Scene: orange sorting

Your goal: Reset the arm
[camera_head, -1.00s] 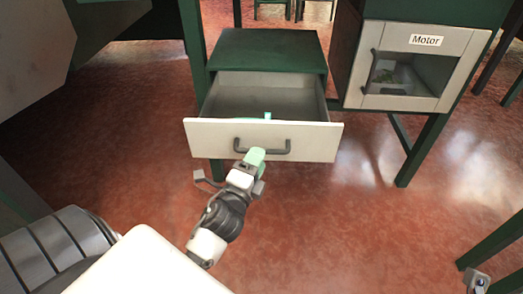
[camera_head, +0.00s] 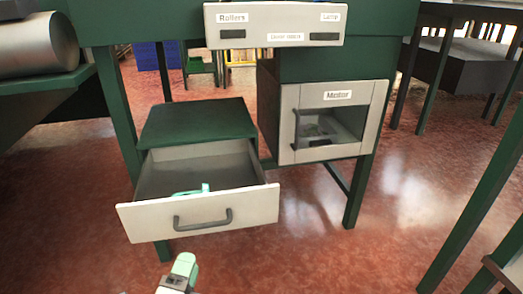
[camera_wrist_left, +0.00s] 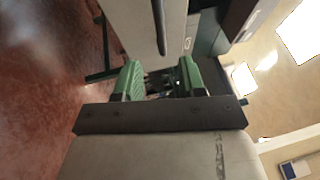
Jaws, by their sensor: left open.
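My left gripper (camera_head: 180,272) shows at the bottom edge of the head view, below and in front of an open drawer (camera_head: 200,215). Only its green fingertip part and a bit of white wrist are in the picture. In the left wrist view the two green fingers (camera_wrist_left: 160,82) stand apart with nothing held between them. The drawer's dark handle (camera_head: 203,219) is apart from the gripper. It also shows beyond the fingers in the left wrist view (camera_wrist_left: 159,25). A small light-green object (camera_head: 192,191) lies inside the drawer. My right gripper is not in view.
A green cabinet (camera_head: 197,118) holds the pulled-out drawer. To its right is a compartment with a "Motor" label (camera_head: 337,95). Above is a panel labelled "Rollers" (camera_head: 232,33). Green table legs stand at the right. Red floor (camera_head: 330,260) is open in front.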

